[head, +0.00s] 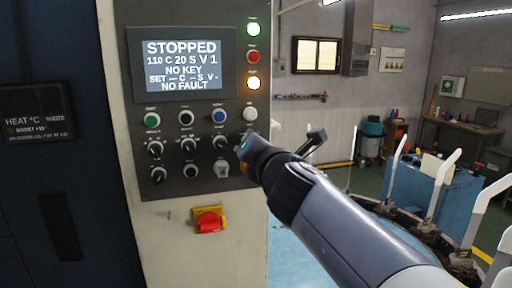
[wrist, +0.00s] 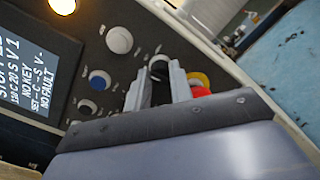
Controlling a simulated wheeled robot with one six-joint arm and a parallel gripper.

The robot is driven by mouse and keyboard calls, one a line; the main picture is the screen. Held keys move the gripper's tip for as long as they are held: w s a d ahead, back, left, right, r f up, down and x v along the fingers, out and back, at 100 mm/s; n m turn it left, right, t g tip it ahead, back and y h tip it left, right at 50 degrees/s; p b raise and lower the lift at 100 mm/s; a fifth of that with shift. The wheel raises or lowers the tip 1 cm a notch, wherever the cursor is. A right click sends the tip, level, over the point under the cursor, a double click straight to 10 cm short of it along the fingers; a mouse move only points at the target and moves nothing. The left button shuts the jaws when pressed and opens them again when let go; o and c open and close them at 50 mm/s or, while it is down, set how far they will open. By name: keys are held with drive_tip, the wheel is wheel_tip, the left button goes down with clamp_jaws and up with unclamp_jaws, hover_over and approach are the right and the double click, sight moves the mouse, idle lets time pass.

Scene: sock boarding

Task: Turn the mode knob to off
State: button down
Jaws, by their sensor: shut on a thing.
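The grey control panel (head: 185,115) has a screen (head: 182,64) reading "STOPPED", "NO KEY" and "NO FAULT". My gripper (head: 246,150) is at the right end of the panel's knob row. In the wrist view, my gripper's two grey fingers (wrist: 157,88) are closed around a black knob (wrist: 158,66), the rightmost of that row. I take it as the mode knob; its label is too small to read. Its lower part and its pointer are hidden by the fingers, so its setting cannot be told. In the head view my gripper covers it.
Three other black knobs, including one knob (head: 188,145), sit to the left. A white button (head: 250,114) is just above my gripper. A red and yellow stop button (wrist: 201,86) is close beside the fingers. A red rotary switch (head: 209,221) is below the panel.

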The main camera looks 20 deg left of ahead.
drive_tip(key=shift+m, duration=0.6)
drive_tip(key=shift+f, duration=0.1)
drive_tip(key=c, duration=1.3)
unclamp_jaws()
drive_tip(key=shift+o, duration=0.2)
drive_tip(key=v, duration=1.1)
drive_tip(key=shift+w+a, duration=0.1)
drive_tip(key=x, duration=1)
drive_tip(key=shift+w+a, duration=0.2)
drive_tip(key=shift+w, duration=0.1)
